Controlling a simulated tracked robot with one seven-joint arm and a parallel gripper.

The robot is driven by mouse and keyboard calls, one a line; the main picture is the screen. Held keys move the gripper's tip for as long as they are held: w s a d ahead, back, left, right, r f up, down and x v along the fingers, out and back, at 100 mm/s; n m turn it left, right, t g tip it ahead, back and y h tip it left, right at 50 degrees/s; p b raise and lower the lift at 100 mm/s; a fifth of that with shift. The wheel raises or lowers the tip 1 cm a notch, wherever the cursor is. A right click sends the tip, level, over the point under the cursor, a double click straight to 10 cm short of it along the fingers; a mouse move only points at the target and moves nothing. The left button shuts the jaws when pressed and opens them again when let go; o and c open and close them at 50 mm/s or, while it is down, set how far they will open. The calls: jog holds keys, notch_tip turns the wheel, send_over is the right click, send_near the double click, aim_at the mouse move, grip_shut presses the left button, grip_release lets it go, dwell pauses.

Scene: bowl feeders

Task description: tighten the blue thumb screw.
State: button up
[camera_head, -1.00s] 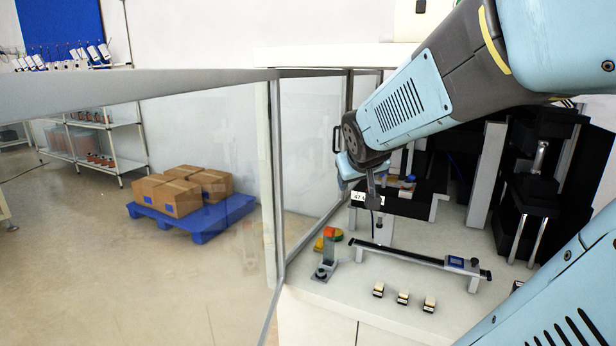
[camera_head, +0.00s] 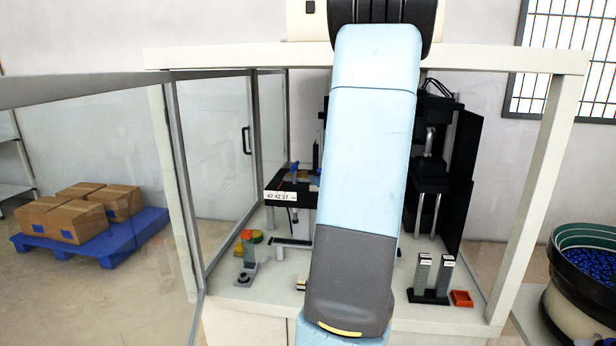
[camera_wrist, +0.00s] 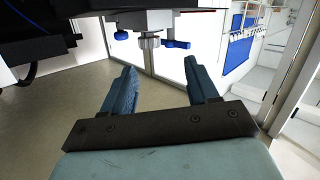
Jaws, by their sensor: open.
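In the wrist view my gripper (camera_wrist: 160,64) is open and empty, its two dark blue fingers spread apart. Beyond the fingertips, near the top edge, a blue winged knob (camera_wrist: 177,44) sticks out to the right of a metal cylinder, and a smaller blue knob (camera_wrist: 122,35) is to the left. Either may be the blue thumb screw; I cannot tell which. Neither is between the fingers, and no contact shows. In the head view a small blue part (camera_head: 295,168) stands on the black fixture (camera_head: 292,202). My arm hides the gripper and part of the fixture there.
A glass enclosure with a metal-framed door (camera_head: 185,180) surrounds the bench on the left. Two grey upright blocks (camera_head: 423,275) and an orange tray (camera_head: 461,298) stand at the right. A bowl feeder (camera_head: 585,265) with blue parts stands outside. A black press (camera_head: 432,180) is behind my arm.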

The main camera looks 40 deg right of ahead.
jog(key=s+d+f+t+y, duration=0.2)
jog(key=s+d, duration=0.1)
jog(key=s, duration=0.2)
jog(key=w, duration=1.4)
jog(key=shift+w+a, duration=0.1)
jog(key=shift+a, duration=0.25)
